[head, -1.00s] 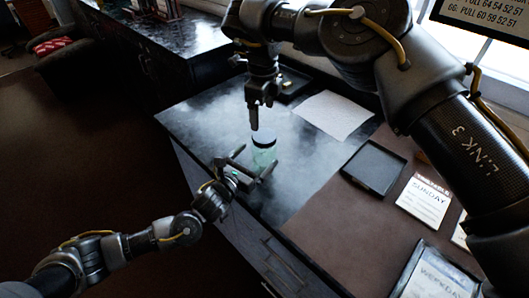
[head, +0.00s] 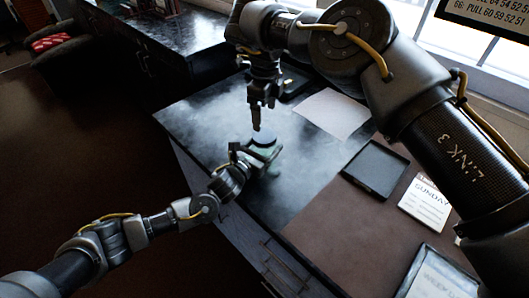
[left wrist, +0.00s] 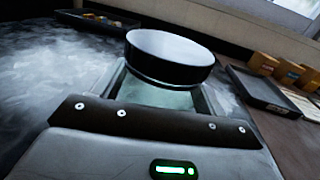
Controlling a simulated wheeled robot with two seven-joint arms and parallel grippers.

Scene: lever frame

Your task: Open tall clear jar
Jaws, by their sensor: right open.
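The tall clear jar (head: 272,170) stands on the dark, glossy part of the counter, its greenish body largely hidden behind my left gripper. Its round black lid (head: 264,141) is on top; the lid (left wrist: 170,57) and part of the clear body (left wrist: 158,93) also show in the left wrist view. My left gripper (head: 256,157) is level at the jar's upper body, one finger on each side, below the lid. Whether its fingers touch the glass is unclear. My right gripper (head: 256,128) points down just above the lid, open and seen edge-on.
A black tray (head: 374,168) and a printed card (head: 425,201) lie right of the jar on the brown surface. A pale sheet (head: 331,113) lies behind it. A small dark tray (head: 292,84) is at the back. The counter left of the jar is clear.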

